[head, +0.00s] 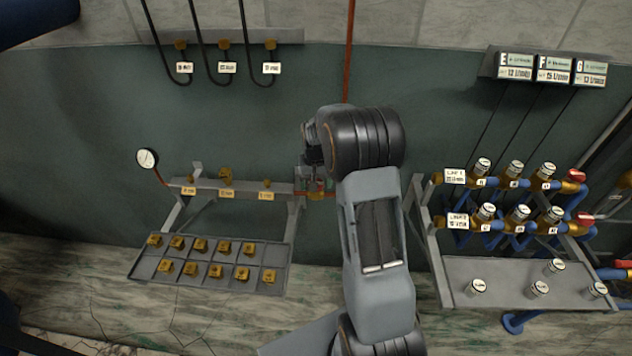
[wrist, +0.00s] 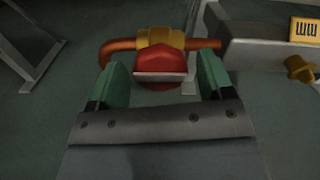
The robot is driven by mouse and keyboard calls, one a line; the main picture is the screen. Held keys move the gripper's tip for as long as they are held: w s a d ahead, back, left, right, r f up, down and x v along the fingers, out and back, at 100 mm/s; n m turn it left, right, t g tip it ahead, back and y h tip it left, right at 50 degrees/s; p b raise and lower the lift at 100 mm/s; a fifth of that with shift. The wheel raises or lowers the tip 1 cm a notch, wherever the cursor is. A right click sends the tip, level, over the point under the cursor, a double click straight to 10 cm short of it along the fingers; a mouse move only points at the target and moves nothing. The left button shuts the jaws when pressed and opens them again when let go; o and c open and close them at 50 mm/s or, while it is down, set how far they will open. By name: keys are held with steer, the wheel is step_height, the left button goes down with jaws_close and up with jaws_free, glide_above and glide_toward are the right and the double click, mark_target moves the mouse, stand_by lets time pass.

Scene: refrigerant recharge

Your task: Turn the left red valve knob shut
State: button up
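A red valve knob (wrist: 160,67) with a pale flat bar across its face sits on a brass valve body (wrist: 161,37) on a copper pipe (wrist: 205,43) in the wrist view. My gripper (wrist: 163,80) has its two green fingers on either side of the knob, with a gap showing on both sides. It is open. In the head view my gripper (head: 314,178) is at the brass valve body (head: 317,194) at the right end of the grey rail. The knob is mostly hidden there by my gripper and arm.
Left of my arm are a gauge (head: 147,159), a rail (head: 210,187) with brass fittings, and a tray (head: 140,264) of brass pieces. To the right stands a rack with blue pipes, white-capped fittings and red handles (head: 579,176). A vertical copper pipe (head: 349,45) runs up the wall.

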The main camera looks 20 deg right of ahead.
steer(key=c, duration=0.8)
steer(key=shift+m, duration=0.3)
steer(key=m+b, duration=0.1)
steer(key=m, duration=0.3)
steer(key=m+b, duration=0.1)
steer(key=m, duration=0.8)
steer(key=shift+w+b, duration=0.1)
steer(key=shift+b, duration=0.3)
steer(key=shift+m, duration=2.1)
steer(key=o, duration=0.9)
